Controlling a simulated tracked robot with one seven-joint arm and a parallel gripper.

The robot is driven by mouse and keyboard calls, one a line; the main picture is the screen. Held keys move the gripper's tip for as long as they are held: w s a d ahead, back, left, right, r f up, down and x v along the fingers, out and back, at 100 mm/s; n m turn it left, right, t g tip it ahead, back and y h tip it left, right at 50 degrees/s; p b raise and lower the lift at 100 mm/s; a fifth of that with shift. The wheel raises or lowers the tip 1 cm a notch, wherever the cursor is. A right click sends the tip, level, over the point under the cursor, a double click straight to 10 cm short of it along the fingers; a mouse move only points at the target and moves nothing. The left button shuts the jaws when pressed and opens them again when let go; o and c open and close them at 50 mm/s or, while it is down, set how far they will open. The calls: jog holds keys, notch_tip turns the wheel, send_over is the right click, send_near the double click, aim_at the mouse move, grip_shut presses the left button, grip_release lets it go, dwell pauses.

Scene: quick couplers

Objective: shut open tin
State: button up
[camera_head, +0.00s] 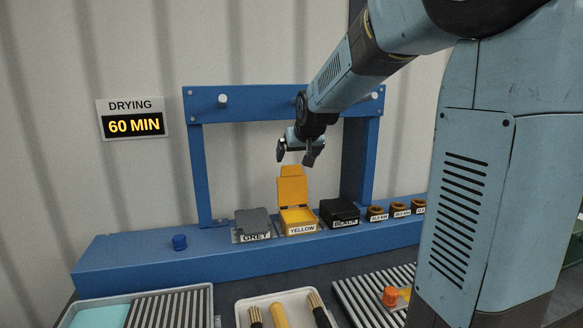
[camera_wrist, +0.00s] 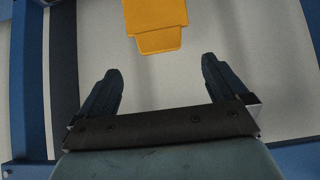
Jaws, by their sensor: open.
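The yellow tin (camera_head: 297,219) stands on the blue bench between the grey tin (camera_head: 253,224) and the black tin (camera_head: 339,212). Its lid (camera_head: 292,186) is raised upright at the back, so the tin is open. The grey and black tins have their lids shut. My gripper (camera_head: 295,156) is open and empty, just above the yellow lid's top edge. In the wrist view the yellow lid (camera_wrist: 156,20) shows beyond the two fingers of my gripper (camera_wrist: 160,82), apart from them.
A blue frame (camera_head: 195,175) stands behind the tins. Trays with brushes (camera_head: 279,314) lie in front. A sign (camera_head: 134,118) reads "DRYING 60 MIN".

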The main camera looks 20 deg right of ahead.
aim_at(291, 167)
jog(key=x, duration=0.8)
jog(key=shift+c, duration=0.2)
jog(key=c, duration=1.4)
jog(key=shift+a, duration=0.2)
jog(key=shift+s+d, duration=0.1)
jog(key=shift+d, duration=0.05)
